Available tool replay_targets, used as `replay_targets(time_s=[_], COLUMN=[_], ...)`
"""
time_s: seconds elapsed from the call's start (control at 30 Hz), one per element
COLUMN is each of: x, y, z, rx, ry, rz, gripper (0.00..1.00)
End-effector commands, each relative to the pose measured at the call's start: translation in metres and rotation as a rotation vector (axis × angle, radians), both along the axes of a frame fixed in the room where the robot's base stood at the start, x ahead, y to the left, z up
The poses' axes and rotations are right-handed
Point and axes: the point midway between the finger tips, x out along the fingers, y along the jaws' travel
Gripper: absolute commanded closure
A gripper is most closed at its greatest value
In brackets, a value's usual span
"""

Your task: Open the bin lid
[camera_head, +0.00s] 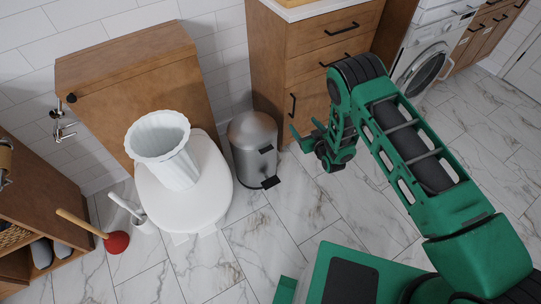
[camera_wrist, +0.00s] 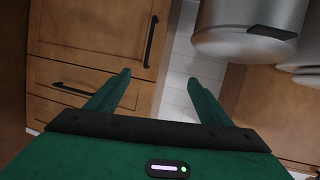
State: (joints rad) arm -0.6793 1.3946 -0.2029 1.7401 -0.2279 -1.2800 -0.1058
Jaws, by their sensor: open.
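The bin (camera_head: 252,148) is a grey metal cylinder with a domed lid (camera_head: 252,127) and a dark pedal (camera_head: 271,182) at its foot. It stands on the floor between the toilet and the wooden cabinet, and its lid is down. My gripper (camera_head: 302,134) is to the right of the bin, in front of the cabinet, apart from both. In the wrist view the two green fingers (camera_wrist: 157,88) are spread with nothing between them. The bin also shows at the upper right of the wrist view (camera_wrist: 240,15), cut off by the frame edge.
A white toilet (camera_head: 200,195) with a white ribbed basket (camera_head: 160,150) on it stands left of the bin. A wooden drawer cabinet (camera_head: 335,55) with black handles is close behind my gripper. A plunger (camera_head: 115,242) and toilet brush (camera_head: 143,222) stand at left. The marble floor in front is clear.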

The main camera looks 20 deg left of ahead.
Motion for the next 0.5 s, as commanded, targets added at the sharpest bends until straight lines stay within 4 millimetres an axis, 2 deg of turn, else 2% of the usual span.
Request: replay_targets(time_s=[0.03, 0.2, 0.4, 0.5], x=[-0.019, -0.079, -0.141, -0.161], y=[0.011, 0.036, 0.042, 0.040], z=[-0.021, -0.068, -0.107, -0.118], rx=[0.017, 0.105, 0.195, 0.224], ry=[-0.013, -0.077, -0.134, -0.150], rz=[0.028, 0.106, 0.168, 0.185], gripper=[0.27, 0.27, 0.27, 0.27])
